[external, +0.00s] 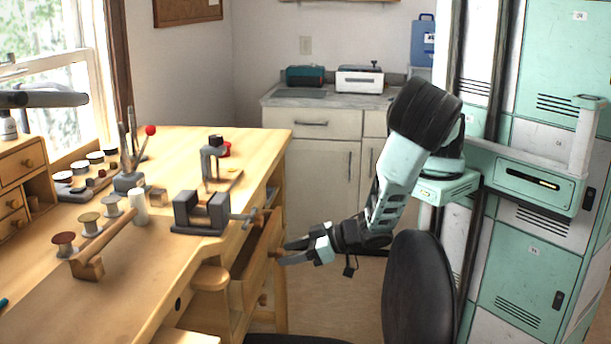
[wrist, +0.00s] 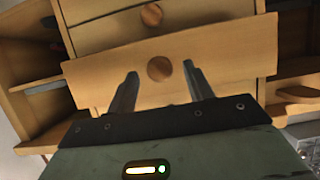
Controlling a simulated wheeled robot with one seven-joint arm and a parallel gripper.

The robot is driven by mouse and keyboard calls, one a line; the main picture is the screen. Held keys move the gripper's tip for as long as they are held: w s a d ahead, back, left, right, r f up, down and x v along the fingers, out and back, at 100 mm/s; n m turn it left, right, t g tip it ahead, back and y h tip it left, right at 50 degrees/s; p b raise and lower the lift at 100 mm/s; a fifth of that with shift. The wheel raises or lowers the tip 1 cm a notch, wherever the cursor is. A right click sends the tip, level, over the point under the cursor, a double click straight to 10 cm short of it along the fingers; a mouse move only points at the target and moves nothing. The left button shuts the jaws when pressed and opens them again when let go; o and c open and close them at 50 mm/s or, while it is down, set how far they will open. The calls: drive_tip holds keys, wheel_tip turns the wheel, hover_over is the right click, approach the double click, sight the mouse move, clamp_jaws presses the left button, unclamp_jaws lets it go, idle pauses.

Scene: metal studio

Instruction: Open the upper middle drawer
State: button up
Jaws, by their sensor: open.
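The workbench's drawer stack shows in both views. In the wrist view, a wooden drawer front (wrist: 235,55) with a round brown knob (wrist: 159,68) faces my gripper (wrist: 162,70). This front looks larger and stands out from the rest of the stack, slightly tilted in the picture. Another drawer with a knob (wrist: 152,14) is above it in that picture. My gripper is open, with one finger on each side of the nearer knob; contact cannot be told. In the external view my gripper (external: 282,252) is at the protruding drawer front (external: 262,262), where the fingertips cover the knob area.
A black chair (external: 418,290) stands close below my arm. Green lockers (external: 530,270) stand at right.

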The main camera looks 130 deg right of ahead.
drive_tip(key=p+v, duration=0.5)
drive_tip(key=v, duration=0.5)
drive_tip(key=shift+p, duration=0.35)
drive_tip(key=shift+c, duration=0.2)
drive_tip(key=m+t+y+b, duration=0.6)
drive_tip(key=y+b, duration=0.4)
drive_tip(key=y, duration=0.7)
approach(280, 255)
drive_tip(key=shift+n+t+h, duration=0.3)
drive_tip(key=shift+n+t, duration=0.2)
drive_tip(key=shift+n, duration=0.2)
drive_tip(key=x, duration=0.3)
drive_tip(key=f+x, duration=0.1)
drive_tip(key=x, duration=0.5)
drive_tip(key=shift+d+f+p, duration=0.1)
drive_tip(key=shift+f+p, duration=0.15)
drive_tip(key=shift+p, duration=0.05)
